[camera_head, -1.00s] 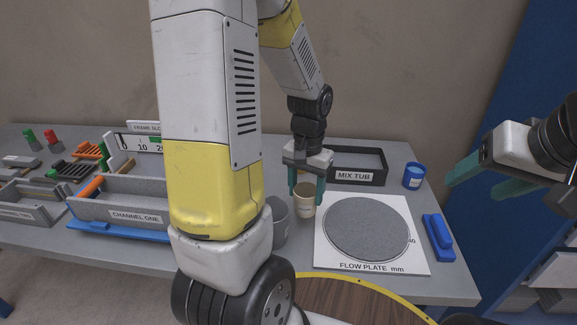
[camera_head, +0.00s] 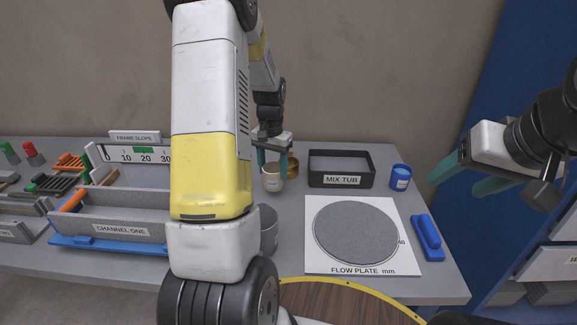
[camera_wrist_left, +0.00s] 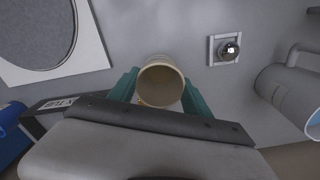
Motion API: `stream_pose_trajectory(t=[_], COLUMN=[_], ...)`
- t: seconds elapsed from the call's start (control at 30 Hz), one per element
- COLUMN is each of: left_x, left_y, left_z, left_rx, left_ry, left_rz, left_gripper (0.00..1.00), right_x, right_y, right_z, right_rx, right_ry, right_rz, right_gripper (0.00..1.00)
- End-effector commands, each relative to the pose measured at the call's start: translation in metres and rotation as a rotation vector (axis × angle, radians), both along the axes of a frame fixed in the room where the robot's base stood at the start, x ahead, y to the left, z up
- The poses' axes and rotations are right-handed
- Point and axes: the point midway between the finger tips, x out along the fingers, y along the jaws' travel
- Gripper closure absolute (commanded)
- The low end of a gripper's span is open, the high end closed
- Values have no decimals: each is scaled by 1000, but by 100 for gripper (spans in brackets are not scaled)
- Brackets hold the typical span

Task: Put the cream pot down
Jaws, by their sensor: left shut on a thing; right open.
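The cream pot (camera_head: 272,182) is between the two green fingers of my left gripper (camera_head: 272,172), left of the mix tub. In the left wrist view the cream pot (camera_wrist_left: 160,84) shows its open round mouth, with a finger of my left gripper (camera_wrist_left: 160,90) on each side. The jaws are shut on it. I cannot tell whether its base touches the grey table (camera_head: 288,212). My right gripper (camera_head: 455,180) is open and empty, off the table's right side.
A brass-coloured pot (camera_head: 293,168) stands close behind the cream pot. The mix tub (camera_head: 342,181), flow plate (camera_head: 318,264), blue cup (camera_head: 400,178) and blue-handled tool (camera_head: 428,238) are to the right.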

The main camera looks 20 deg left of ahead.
Motion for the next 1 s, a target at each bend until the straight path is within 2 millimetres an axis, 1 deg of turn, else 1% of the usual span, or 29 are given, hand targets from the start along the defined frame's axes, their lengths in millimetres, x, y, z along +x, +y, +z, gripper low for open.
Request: stream_pose_trajectory(t=[0.03,0.1,0.17,0.53,0.57,0.63,0.67,1.0], left_x=[-3,-2,-2,-2,-2,-2,-2,-2], left_y=[-1,-1,-1,-1,-1,-1,-1,-1], left_z=[-11,-22,-28,-32,-32,-32,-32,-30], left_rx=[-2,-1,-1,-1,-1,-1,-1,-1], left_ry=[8,7,6,3,3,3,3,3], left_rz=[-1,-1,-1,-1,-1,-1,-1,-1], left_gripper=[100,100,100,100,40,26,22,22], right_x=[0,0,0,0,0,0,0,0], right_y=[0,0,0,0,0,0,0,0], right_z=[0,0,0,0,0,0,0,0], right_rx=[0,0,0,0,0,0,0,0], right_ry=[0,0,0,0,0,0,0,0], right_rz=[0,0,0,0,0,0,0,0], right_gripper=[38,38,38,38,38,38,38,38])
